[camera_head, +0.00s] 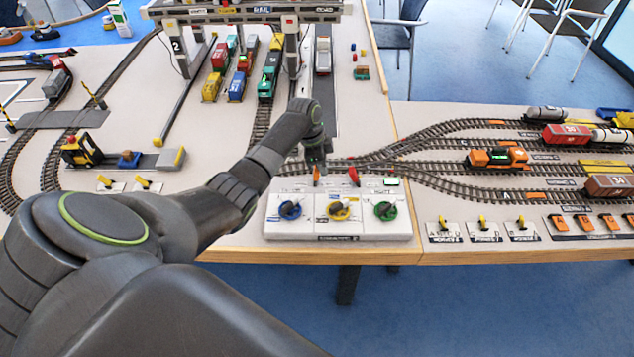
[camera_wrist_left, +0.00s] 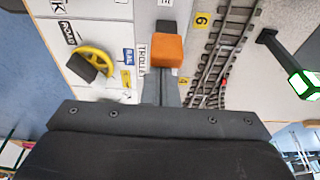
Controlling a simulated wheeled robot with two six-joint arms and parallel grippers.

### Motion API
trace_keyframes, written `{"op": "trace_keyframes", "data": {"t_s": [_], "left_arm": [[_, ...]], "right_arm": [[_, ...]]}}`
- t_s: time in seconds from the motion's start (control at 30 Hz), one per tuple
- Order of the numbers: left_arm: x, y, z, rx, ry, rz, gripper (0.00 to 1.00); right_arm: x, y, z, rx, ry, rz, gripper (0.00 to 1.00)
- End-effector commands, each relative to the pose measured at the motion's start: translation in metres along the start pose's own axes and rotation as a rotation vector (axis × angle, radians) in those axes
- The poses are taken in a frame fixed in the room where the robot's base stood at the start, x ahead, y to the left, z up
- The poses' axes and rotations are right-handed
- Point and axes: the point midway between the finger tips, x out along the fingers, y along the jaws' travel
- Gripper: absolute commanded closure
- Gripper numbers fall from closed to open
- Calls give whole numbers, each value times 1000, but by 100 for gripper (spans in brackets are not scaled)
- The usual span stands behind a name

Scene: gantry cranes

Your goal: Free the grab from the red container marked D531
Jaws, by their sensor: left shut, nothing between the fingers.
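The gantry crane (camera_head: 240,14) stands at the top of the head view over lanes of containers. A red container (camera_head: 219,57) stands in the left lane under it; its marking is too small to read. I cannot make out the grab. The white control box (camera_head: 338,231) has blue (camera_head: 291,210), yellow (camera_head: 339,210) and green (camera_head: 385,211) dials. At its back are an orange lever (camera_head: 317,177) and a red lever (camera_head: 353,176). My left gripper (camera_head: 318,161) is shut and empty at the orange lever, whose knob (camera_wrist_left: 167,50) shows close to the fingers in the wrist view; contact is unclear.
Rail tracks with wagons and an orange locomotive (camera_head: 497,157) spread over the right table. A yellow-black vehicle (camera_head: 81,152) stands on the left. Small yellow switches line the front right edge. A lit green-white block (camera_wrist_left: 303,84) shows in the wrist view.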

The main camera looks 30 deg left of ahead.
Motion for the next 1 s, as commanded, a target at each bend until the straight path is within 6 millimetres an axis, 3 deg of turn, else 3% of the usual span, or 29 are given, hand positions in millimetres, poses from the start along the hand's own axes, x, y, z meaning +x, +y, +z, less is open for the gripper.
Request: {"op": "trace_keyframes", "data": {"t_s": [0.23, 0.5, 0.6, 1.0], "left_arm": [[-6, -7, 10, 1, 190, 1, 100], [-7, -6, 9, 1, 185, 1, 100], [-11, -6, 8, 1, 184, 1, 100], [-21, -6, 6, 0, 183, 1, 100]], "right_arm": [[-2, 0, 23, 4, -31, 1, 22], [-1, -1, -14, -2, 20, -1, 22], [-4, -1, -18, -3, 25, -1, 22], [-15, 2, 8, 2, -14, 0, 22]]}}
